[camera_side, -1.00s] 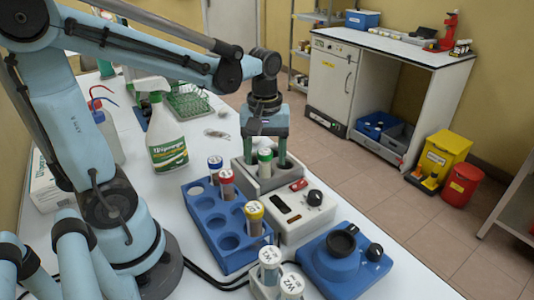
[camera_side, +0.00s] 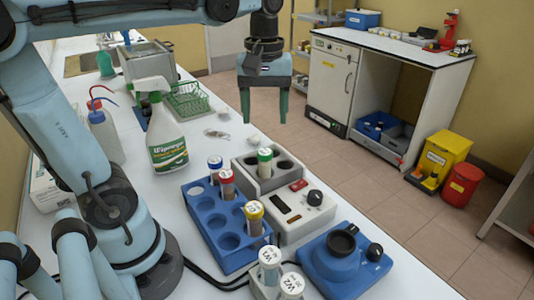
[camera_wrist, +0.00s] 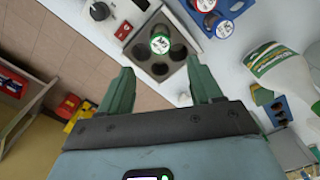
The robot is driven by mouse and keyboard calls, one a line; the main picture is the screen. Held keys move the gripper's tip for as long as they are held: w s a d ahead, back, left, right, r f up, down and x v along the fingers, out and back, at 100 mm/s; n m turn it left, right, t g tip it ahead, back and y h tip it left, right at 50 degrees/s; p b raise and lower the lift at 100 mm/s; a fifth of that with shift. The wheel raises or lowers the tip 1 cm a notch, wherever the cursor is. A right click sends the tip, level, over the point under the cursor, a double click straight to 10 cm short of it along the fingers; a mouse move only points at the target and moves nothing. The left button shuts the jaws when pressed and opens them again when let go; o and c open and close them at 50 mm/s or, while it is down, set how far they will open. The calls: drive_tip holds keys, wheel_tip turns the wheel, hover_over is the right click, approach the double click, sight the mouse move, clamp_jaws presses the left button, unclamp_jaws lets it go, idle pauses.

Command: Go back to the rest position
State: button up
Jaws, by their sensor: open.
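My gripper (camera_side: 264,120) is open and empty, raised above the bench with its green fingers pointing down. In the wrist view its two fingertips (camera_wrist: 160,78) are spread apart with nothing between them. Below it, a green-capped tube (camera_side: 265,162) stands upright in a hole of the grey heater block (camera_side: 250,178). The same green cap (camera_wrist: 160,43) shows beyond the fingertips in the wrist view, with other holes around it empty.
A blue rack (camera_side: 205,222) holds blue-, red- and yellow-capped tubes. White-capped tubes (camera_side: 270,262) stand in front, beside a blue device (camera_side: 335,268). A spray bottle (camera_side: 166,140) and green wire basket (camera_side: 188,102) stand behind. Air around my gripper is clear.

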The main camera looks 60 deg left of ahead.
sight(265, 152)
wheel_tip(265, 152, down, 11)
drive_tip(key=shift+f, duration=0.1)
wheel_tip(265, 152, up, 11)
drive_tip(key=shift+f, duration=0.1)
drive_tip(key=s+d+f, duration=0.3)
drive_tip(key=s+d, duration=0.1)
drive_tip(key=s, duration=0.3)
drive_tip(key=shift+s+d, duration=0.25)
drive_tip(key=shift+s, duration=0.15)
idle(0.6)
drive_tip(key=shift+c, duration=0.3)
idle(1.4)
